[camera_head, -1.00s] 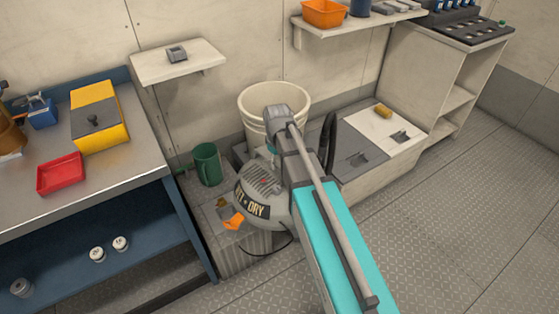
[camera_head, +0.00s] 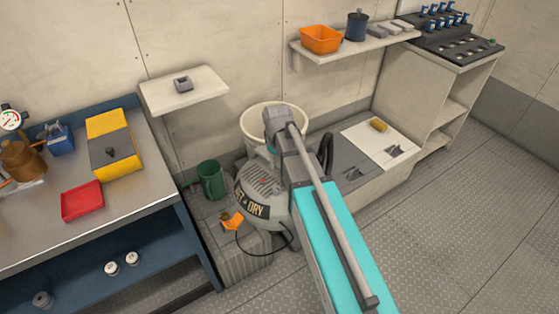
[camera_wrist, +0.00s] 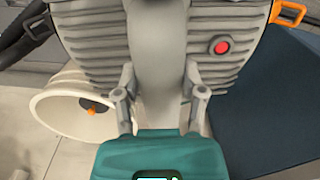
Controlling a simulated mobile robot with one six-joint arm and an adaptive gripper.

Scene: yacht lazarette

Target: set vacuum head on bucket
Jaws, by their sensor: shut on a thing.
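The vacuum head (camera_head: 262,188) is a grey ribbed dome with a dark "WET DRY" label, an orange latch and a black cord. It hangs from my gripper in front of the bucket. In the wrist view, the vacuum head (camera_wrist: 150,40) fills the top, with a red button, and my gripper (camera_wrist: 165,95) is shut on its grey middle part. The bucket (camera_head: 250,122) is cream white, behind the head and my arm, which hide most of it. The bucket (camera_wrist: 60,125) also shows in the wrist view at left, its open rim beside the head, with something orange inside.
A green mug (camera_head: 211,180) stands left of the head on a low ledge. A workbench (camera_head: 150,195) with a red tray (camera_head: 82,201) and yellow box (camera_head: 113,150) is at left. A low locker (camera_head: 365,165) lies to the right. The floor at right is clear.

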